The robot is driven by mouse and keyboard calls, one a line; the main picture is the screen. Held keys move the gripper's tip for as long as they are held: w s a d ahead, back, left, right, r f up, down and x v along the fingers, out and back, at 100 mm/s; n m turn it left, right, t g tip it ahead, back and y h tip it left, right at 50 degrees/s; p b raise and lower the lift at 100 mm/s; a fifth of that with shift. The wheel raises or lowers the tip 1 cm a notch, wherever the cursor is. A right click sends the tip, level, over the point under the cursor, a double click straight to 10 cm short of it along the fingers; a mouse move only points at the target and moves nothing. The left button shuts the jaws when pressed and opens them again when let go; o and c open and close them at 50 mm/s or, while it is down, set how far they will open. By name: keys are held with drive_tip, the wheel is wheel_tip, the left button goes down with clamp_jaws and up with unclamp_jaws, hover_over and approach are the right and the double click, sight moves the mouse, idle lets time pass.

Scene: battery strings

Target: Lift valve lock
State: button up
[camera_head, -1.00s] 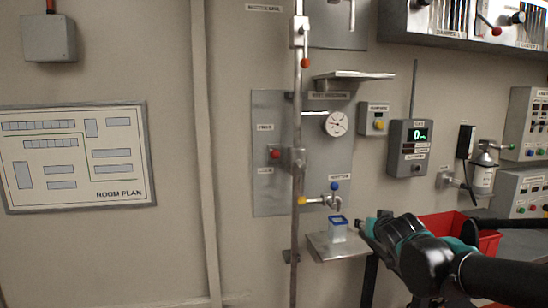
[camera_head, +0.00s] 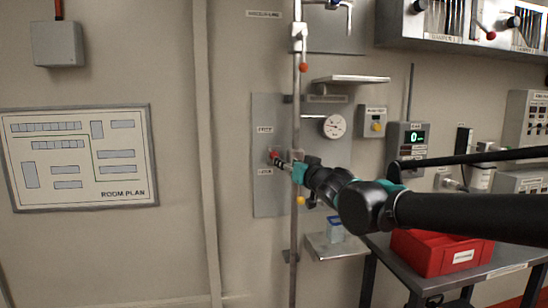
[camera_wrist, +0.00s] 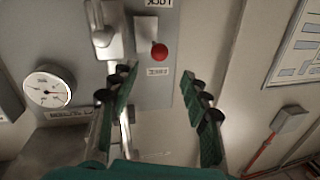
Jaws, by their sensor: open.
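The valve lock shows as a red knob (camera_head: 274,154) on the grey wall panel (camera_head: 268,195), left of the vertical pipe. In the wrist view, which is upside down, the red knob (camera_wrist: 159,52) stands out from a pale plate between the LOCK label (camera_wrist: 160,3) and the FREE label (camera_wrist: 157,72). My gripper (camera_head: 284,163) is at the panel, close to the knob in the head view. In the wrist view my gripper (camera_wrist: 160,80) is open and empty, with the knob ahead of the gap between its fingers. I cannot tell whether a finger touches it.
The vertical pipe (camera_head: 294,225) and its metal bracket (camera_wrist: 106,30) are close beside my fingers. A pressure gauge (camera_head: 334,126) is to the right. Below are a small shelf (camera_head: 335,247) with a blue-rimmed cup (camera_head: 335,230), and a red bin (camera_head: 440,252) on a table.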

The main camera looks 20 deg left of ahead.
sight(274, 155)
drive_tip(key=x, duration=1.1)
drive_tip(key=shift+w+a, duration=0.15)
drive_tip(key=shift+w, duration=0.1)
clamp_jaws()
